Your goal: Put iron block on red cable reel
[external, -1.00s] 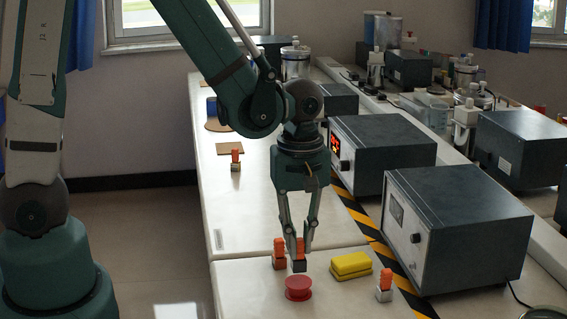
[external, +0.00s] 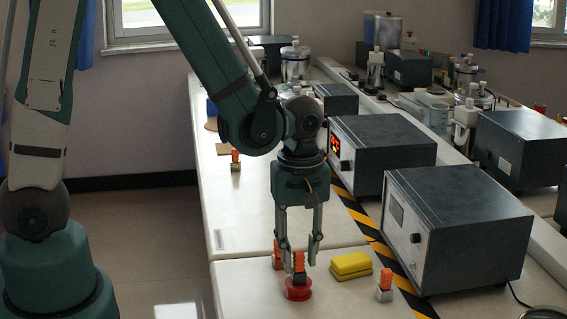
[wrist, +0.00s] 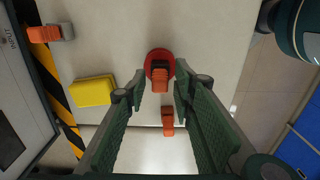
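A dark block with an orange grip on top, apparently the iron block (external: 299,270), stands on the red cable reel (external: 298,293). In the wrist view the block (wrist: 160,80) lies within the round top of the reel (wrist: 152,55). My gripper (external: 298,252) is above the reel with its fingers spread, one on each side of the orange grip. The wrist view also shows a gap between the fingers (wrist: 160,85) and the grip. The block's lower edge is hard to see in the external view.
Another orange-gripped block (external: 277,262) stands just behind the reel, near my left finger. A yellow block (external: 351,266) and a silver orange-gripped block (external: 384,293) are to the right. Grey instrument boxes (external: 455,225) stand beyond the striped tape.

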